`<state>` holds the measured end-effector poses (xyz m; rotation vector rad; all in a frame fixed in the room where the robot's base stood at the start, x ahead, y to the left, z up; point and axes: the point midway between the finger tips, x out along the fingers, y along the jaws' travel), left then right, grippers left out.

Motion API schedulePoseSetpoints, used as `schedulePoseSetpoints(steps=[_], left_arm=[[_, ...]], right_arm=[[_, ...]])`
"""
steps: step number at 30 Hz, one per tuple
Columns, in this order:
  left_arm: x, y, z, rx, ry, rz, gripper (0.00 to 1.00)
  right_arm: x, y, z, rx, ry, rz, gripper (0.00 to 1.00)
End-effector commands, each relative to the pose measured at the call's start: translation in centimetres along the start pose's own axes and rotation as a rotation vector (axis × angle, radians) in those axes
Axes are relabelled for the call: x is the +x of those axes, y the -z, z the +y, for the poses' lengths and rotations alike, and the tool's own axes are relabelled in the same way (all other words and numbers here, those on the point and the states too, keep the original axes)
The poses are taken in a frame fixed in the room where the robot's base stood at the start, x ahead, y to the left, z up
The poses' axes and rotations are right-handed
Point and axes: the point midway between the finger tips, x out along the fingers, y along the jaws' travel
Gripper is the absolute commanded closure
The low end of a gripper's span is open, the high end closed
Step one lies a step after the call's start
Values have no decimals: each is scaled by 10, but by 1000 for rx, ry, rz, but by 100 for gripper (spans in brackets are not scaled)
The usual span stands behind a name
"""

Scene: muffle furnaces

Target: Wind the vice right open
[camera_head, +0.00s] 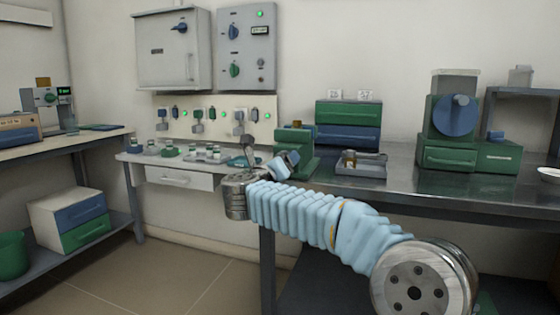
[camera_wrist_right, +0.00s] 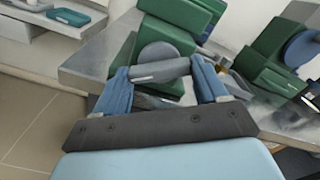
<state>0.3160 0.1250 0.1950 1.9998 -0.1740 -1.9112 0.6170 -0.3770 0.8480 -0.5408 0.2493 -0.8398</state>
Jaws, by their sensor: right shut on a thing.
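The green vice (camera_head: 297,141) stands on the front left end of the dark metal bench, and its green body (camera_wrist_right: 168,32) fills the upper middle of the right wrist view. A round grey hub (camera_wrist_right: 158,54) faces my right gripper, with a grey handle bar (camera_wrist_right: 160,70) across it. My right gripper (camera_wrist_right: 162,72) has its two blue fingers at the bar's two ends and is shut on it. In the head view my right gripper (camera_head: 284,163) is at the vice's near side. The jaw gap is hidden from here. My left gripper is out of view.
A green machine with a blue disc (camera_head: 455,115) stands farther right. The bench edge (camera_wrist_right: 82,68) runs close to my right gripper.

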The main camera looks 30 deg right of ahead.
Motion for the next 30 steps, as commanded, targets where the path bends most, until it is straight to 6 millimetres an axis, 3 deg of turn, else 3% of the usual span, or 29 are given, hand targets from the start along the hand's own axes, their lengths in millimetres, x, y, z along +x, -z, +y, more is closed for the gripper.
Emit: schedulePoseSetpoints(steps=[15, 30], left_arm=[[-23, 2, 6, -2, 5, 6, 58], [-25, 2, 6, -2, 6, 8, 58]], right_arm=[[0, -1, 0, -339, -2, 1, 58], [-1, 1, 1, -403, -3, 0, 58]])
